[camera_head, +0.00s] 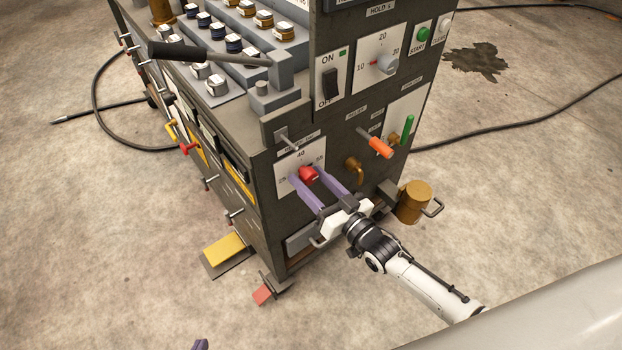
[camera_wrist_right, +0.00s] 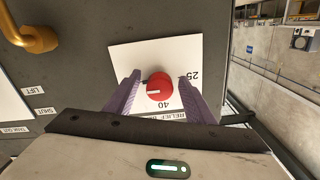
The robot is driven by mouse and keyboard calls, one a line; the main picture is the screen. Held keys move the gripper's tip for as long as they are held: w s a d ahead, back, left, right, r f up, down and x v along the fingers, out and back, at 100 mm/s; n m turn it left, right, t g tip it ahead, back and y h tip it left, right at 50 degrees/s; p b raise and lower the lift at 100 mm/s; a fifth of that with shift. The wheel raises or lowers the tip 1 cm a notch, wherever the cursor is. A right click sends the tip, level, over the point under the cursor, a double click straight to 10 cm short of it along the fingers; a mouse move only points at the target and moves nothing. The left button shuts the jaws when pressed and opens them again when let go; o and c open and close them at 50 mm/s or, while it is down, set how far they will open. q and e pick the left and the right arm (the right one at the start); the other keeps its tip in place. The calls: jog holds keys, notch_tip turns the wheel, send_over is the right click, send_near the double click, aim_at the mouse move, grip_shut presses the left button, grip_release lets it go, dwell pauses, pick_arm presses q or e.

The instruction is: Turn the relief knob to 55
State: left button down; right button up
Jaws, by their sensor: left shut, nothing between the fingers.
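The red relief knob (camera_head: 308,174) sits on a white dial plate (camera_head: 286,170) on the dark machine's front panel. In the right wrist view the knob (camera_wrist_right: 159,87) shows a short pale mark left of its centre, with "25" to its right and "40" below. The third number is partly hidden in the head view. My right gripper (camera_head: 312,176) is open, its purple fingers on either side of the knob; the right wrist view shows small gaps between knob and fingers (camera_wrist_right: 160,76). Only a purple tip of my left gripper (camera_head: 200,344) shows at the bottom edge; it is shut and empty.
An orange handle (camera_head: 380,147), a green handle (camera_head: 408,128) and a brass elbow pipe (camera_head: 354,170) stick out right of the knob. A small toggle lever (camera_head: 288,138) is just above it. A brass can (camera_head: 414,200) stands low beside the machine. The floor in front is mostly clear.

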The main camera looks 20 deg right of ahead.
jog(key=v, duration=1)
jog(key=shift+s, duration=0.15)
jog(key=s+a+f+g+h, duration=0.1)
jog(key=s+f+g, duration=0.3)
jog(key=s, duration=0.4)
jog(key=s+a+f+n+g+h, duration=0.1)
jog(key=s+f+g, duration=0.3)
jog(key=s, duration=0.5)
notch_tip(320, 180, down, 3)
jog(key=shift+a+r+h, duration=0.1)
jog(key=shift+a+h, duration=0.1)
jog(key=shift+h, duration=0.7)
